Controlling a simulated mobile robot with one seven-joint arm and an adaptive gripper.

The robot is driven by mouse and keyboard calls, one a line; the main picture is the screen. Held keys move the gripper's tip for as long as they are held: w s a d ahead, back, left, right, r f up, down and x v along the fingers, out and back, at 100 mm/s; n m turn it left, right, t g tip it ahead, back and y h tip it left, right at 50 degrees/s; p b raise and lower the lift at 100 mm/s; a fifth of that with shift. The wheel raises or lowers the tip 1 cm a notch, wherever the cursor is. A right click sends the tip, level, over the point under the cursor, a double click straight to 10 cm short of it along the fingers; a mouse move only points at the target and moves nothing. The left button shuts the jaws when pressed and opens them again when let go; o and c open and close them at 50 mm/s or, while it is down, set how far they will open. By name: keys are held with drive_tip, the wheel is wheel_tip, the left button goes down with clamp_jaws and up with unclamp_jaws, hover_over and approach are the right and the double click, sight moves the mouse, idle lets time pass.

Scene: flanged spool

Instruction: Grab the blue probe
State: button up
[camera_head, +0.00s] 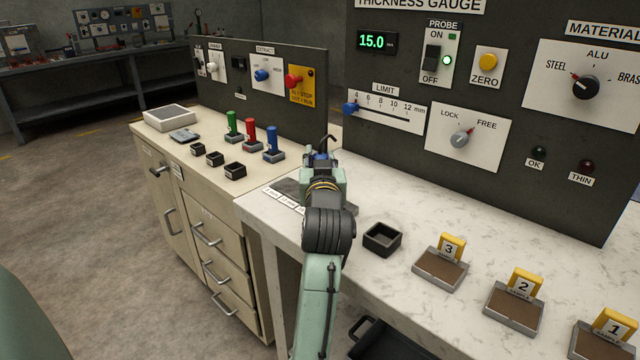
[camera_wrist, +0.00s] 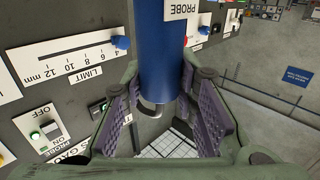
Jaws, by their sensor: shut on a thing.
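The blue probe (camera_wrist: 158,50) is a thick blue cylinder in the wrist view, with a white PROBE tag (camera_wrist: 181,9) beside its upper part. My gripper (camera_wrist: 165,110) has its two purple ridged pads on either side of the cylinder's lower end and is shut on it. In the head view my gripper (camera_head: 322,162) is over the left end of the white worktop, in front of the gauge panel. It is mostly hidden behind my wrist there; only a small bit of blue shows at its tip.
The thickness gauge panel (camera_head: 480,70) stands close behind my gripper. Green, red and blue handles (camera_head: 272,140) stand on the left bench.

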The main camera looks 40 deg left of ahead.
clamp_jaws()
drive_tip(key=shift+r, duration=0.15)
